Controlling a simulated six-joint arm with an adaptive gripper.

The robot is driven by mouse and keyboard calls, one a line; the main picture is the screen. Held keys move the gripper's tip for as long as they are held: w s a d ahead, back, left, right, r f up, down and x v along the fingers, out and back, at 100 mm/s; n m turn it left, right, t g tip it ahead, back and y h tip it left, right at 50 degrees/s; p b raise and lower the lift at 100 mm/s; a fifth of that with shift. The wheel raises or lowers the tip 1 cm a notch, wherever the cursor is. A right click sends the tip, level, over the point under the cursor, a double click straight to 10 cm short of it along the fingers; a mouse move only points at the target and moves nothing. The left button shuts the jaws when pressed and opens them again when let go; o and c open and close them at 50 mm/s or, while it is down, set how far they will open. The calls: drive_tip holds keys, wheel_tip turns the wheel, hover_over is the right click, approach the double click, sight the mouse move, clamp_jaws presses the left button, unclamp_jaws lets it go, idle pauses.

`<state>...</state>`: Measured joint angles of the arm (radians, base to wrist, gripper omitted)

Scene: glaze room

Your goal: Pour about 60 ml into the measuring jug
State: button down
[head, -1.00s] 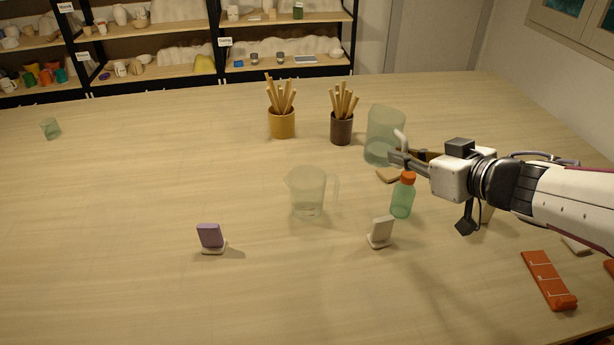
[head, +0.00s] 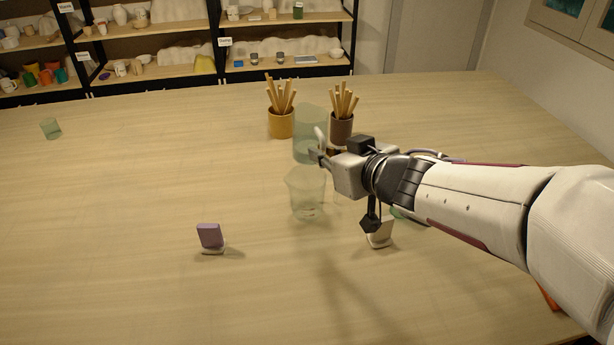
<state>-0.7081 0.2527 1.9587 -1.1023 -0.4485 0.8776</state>
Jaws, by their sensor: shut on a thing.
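The clear measuring jug (head: 304,197) stands upright on the table near the middle of the head view. Its handle is partly hidden by my arm, and I cannot tell how much liquid it holds. My gripper (head: 317,156) is shut on the handle of a tall green see-through pitcher (head: 309,122). The pitcher looks close to upright, with a darker band low inside that looks like liquid. It shows behind and just above the jug in the picture. I see no stream between the two.
A tan pot (head: 281,124) and a brown pot (head: 341,127) of wooden sticks stand behind. A purple card on a stand (head: 210,236) is front left, and a white one (head: 380,236) sits under my arm. A small green glass (head: 51,128) is far left.

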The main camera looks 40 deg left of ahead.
drive_tip(key=s+a+f, duration=0.3)
drive_tip(key=s+a, duration=0.5)
drive_tip(key=s, duration=0.3)
drive_tip(key=shift+g, duration=0.4)
wheel_tip(320, 180, down, 11)
drive_tip(key=shift+w+d+f, duration=0.1)
drive_tip(key=shift+f, duration=0.1)
drive_tip(key=shift+w+d+r, duration=0.1)
drive_tip(key=w+d+r+m+g+y, duration=0.2)
drive_tip(key=w+r+m+y, duration=0.2)
drive_tip(key=r+m, duration=0.3)
drive_tip(key=shift+d+m+g+y, duration=0.3)
drive_tip(key=shift+m+y, duration=0.3)
drive_tip(key=shift+m, duration=0.2)
idle(0.6)
drive_tip(key=shift+d+f+m+y, duration=0.1)
drive_tip(key=shift+f+m+y, duration=0.1)
drive_tip(key=shift+m+y, duration=0.45)
idle(0.7)
